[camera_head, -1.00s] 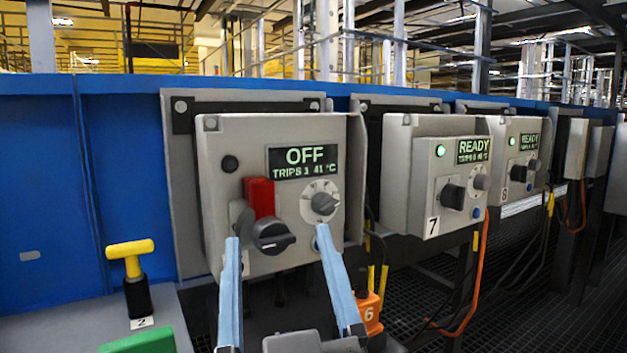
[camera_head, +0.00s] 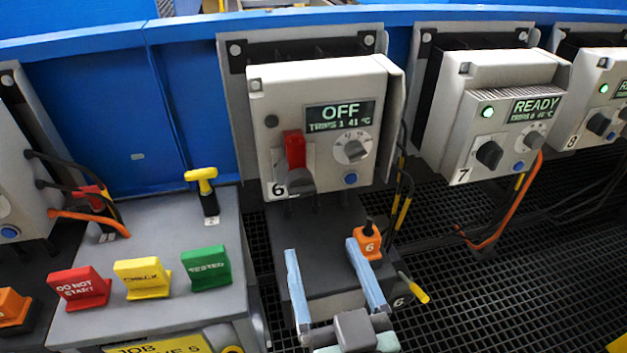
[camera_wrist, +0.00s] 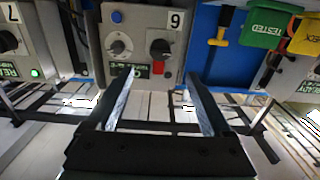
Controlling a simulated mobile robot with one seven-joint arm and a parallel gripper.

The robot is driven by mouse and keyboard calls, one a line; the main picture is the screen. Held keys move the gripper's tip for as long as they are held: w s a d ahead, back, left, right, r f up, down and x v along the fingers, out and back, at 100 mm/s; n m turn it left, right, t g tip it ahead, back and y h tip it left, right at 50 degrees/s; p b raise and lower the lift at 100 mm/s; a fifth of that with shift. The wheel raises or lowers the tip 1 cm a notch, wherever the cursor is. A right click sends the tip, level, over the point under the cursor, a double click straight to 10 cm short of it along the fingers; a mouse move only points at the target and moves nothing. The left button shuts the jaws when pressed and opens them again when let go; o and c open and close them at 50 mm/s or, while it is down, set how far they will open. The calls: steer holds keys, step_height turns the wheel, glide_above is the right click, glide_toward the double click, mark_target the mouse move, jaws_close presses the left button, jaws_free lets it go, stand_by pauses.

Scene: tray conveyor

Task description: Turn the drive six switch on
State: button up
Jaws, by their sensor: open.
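The drive six box (camera_head: 272,88) is light grey, and its screen (camera_head: 340,115) reads OFF and TRIPS 1. At its lower left is the dark rotary switch (camera_head: 300,181), with a red piece (camera_head: 295,150) upright just above it. The switch also shows in the wrist view (camera_wrist: 160,48), where the box hangs upside down. My gripper (camera_head: 321,249) is open, with its two pale blue fingers apart and nothing between them. In the head view it appears below the box; in the wrist view its fingertips (camera_wrist: 158,77) point toward the box, apart from the switch.
Drive seven's box (camera_head: 500,115) reads READY at the right. A grey bench (camera_head: 150,240) at the left bears red, yellow and green signs and a yellow-handled tool (camera_head: 205,190). Dark grating lies below.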

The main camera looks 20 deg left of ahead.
mark_target(304, 195)
steer(key=x, duration=1.2)
steer(key=shift+a, duration=0.15)
jaws_close()
